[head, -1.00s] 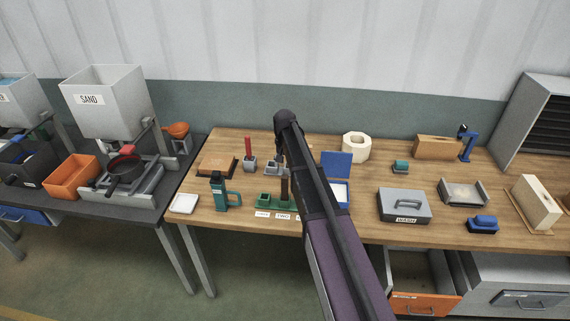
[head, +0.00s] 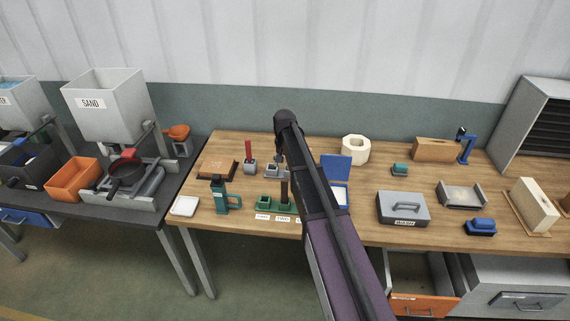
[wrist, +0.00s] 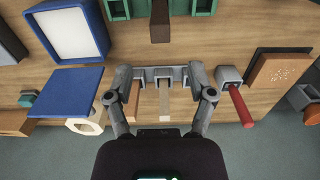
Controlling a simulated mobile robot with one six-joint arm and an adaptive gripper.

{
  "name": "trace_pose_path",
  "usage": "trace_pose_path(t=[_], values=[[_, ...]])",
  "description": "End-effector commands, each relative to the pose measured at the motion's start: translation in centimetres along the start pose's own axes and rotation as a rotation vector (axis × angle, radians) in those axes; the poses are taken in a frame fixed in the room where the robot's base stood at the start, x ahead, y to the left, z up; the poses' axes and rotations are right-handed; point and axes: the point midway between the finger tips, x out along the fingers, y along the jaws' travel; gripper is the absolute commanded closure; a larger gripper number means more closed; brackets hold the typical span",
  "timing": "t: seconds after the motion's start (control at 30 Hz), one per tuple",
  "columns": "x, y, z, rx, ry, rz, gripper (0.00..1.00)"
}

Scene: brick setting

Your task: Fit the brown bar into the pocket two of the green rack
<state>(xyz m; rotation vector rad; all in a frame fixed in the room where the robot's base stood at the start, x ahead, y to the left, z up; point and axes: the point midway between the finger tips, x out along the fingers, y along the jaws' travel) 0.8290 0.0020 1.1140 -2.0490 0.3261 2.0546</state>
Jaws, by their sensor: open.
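The brown bar (head: 284,193) stands upright in the green rack (head: 265,200), in line with the TWO label. In the wrist view the dark bar (wrist: 160,27) stands in the middle pocket of the green rack (wrist: 118,9), with a pocket on either side. I cannot tell how deep it sits. My gripper (wrist: 161,75) is open with nothing clasped, away from the green rack and over a grey holder. My arm hides the right end of the green rack in the head view.
A red bar (head: 248,148) in a grey block, a teal holder (head: 219,195) and a blue-lidded box (head: 336,166) stand close by.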

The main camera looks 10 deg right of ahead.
Motion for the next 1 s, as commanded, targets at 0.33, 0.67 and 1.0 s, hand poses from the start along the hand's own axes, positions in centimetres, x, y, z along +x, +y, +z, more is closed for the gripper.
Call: trace_pose_path(t=[0.33,0.67,1.0], values=[[0.0,1.8,5.2,-0.049,0.0,0.0,0.29],[0.1,6.2,18.5,-0.193,0.001,0.0,0.29],[0.1,9.1,27.2,-0.304,0.003,0.001,0.29]])
